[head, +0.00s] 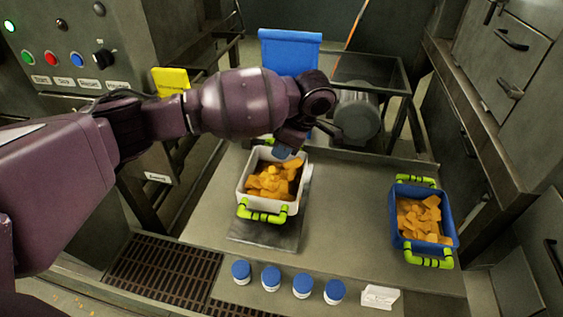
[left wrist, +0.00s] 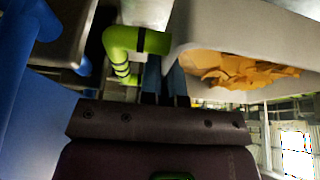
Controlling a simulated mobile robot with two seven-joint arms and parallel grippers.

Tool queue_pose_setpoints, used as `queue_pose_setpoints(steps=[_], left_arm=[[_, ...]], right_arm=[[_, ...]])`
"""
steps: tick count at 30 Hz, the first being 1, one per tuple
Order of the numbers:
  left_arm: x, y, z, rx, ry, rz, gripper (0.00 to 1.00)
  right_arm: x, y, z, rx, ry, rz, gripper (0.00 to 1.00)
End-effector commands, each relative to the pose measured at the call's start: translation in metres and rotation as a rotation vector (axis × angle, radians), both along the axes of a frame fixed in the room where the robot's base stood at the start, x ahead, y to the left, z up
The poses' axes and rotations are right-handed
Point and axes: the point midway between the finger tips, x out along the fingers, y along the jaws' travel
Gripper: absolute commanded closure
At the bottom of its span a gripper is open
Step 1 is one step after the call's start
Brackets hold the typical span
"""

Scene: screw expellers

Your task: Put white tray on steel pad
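The white tray (head: 297,195) holds orange chunks and has lime-green handles; its near handle (head: 262,213) is in plain view in the head view. The tray is over the far part of the steel pad (head: 265,233), whose near part is bare. I cannot tell whether the tray rests on it or hangs just above. My left gripper (head: 284,151) is at the tray's far edge. In the left wrist view its blue fingers (left wrist: 167,88) are close to a green handle (left wrist: 135,42) beside the tray wall (left wrist: 240,38). Their grip is unclear. My right gripper is not in view.
A blue tray (head: 452,222) with orange chunks stands at the right of the table (head: 350,220). Several blue-capped jars (head: 303,287) and a white block (head: 380,297) line the near edge. A grey motor (head: 358,118) is behind. The table between the trays is clear.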

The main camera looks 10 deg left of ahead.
Motion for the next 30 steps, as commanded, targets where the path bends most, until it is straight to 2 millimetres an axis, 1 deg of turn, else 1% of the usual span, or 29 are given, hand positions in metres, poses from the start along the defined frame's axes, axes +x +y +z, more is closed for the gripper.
queue_pose_setpoints(steps=[2,9,12,15,21,22,26,30], left_arm=[[0.0,0.0,-0.006,0.0,0.001,0.0,1.0],[0.0,0.0,-0.038,0.001,0.002,0.001,1.0],[0.0,0.0,-0.042,0.0,0.001,0.0,1.0],[0.0,0.0,-0.041,0.0,0.001,0.0,1.0],[0.0,0.0,-0.043,0.0,0.001,-0.001,1.0],[0.0,0.0,-0.043,0.0,0.0,0.0,0.92],[0.0,0.0,-0.043,0.0,0.0,0.0,0.72],[0.0,0.0,-0.043,0.0,0.001,0.0,0.71]], right_arm=[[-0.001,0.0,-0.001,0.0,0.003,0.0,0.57],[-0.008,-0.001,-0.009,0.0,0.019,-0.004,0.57],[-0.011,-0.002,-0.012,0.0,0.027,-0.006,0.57],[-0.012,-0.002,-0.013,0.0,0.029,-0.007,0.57],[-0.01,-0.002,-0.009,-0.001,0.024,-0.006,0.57],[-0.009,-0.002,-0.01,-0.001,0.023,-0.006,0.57],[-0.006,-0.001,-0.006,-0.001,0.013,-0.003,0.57],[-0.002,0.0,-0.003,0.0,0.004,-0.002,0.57]])
